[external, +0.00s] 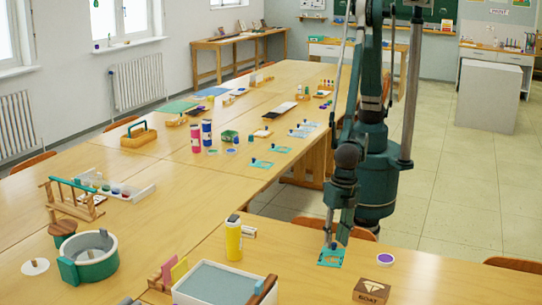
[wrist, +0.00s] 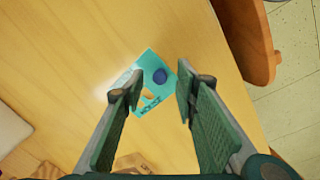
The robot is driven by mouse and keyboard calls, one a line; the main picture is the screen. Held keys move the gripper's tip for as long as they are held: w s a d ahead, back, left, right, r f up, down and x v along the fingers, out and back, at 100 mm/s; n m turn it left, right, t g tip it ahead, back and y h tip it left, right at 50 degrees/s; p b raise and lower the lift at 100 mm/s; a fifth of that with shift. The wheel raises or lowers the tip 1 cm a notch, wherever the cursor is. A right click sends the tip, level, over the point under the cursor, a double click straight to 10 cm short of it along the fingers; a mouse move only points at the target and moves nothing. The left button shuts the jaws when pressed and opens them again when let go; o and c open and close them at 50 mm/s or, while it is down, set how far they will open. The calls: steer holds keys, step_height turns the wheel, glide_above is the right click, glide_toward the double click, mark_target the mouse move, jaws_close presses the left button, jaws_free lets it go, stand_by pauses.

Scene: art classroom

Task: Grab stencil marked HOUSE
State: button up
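A teal stencil (wrist: 146,66) with a dark blue knob (wrist: 160,76) lies flat on the wooden table between and beyond my fingertips in the wrist view. Its dark lettering, near the lower edge, looks like HOUSE but is small and tilted. The same stencil (external: 328,262) shows in the external view near the table's right part, directly under my gripper (external: 335,236). My gripper is open, with a wide gap between its two fingers in the wrist view (wrist: 157,88), and nothing is held. In the external view the fingers partly hide the stencil.
A wooden box marked BOAT (external: 371,291) and a purple-rimmed disc (external: 385,259) are close by on the right. A yellow bottle (external: 233,238) and a white bin (external: 190,299) stand left. More teal stencils (external: 262,164) lie farther back. A chair (wrist: 248,35) adjoins the table edge.

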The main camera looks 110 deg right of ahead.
steer(key=shift+f, duration=0.6)
steer(key=shift+c, duration=0.6)
steer(key=c, duration=0.8)
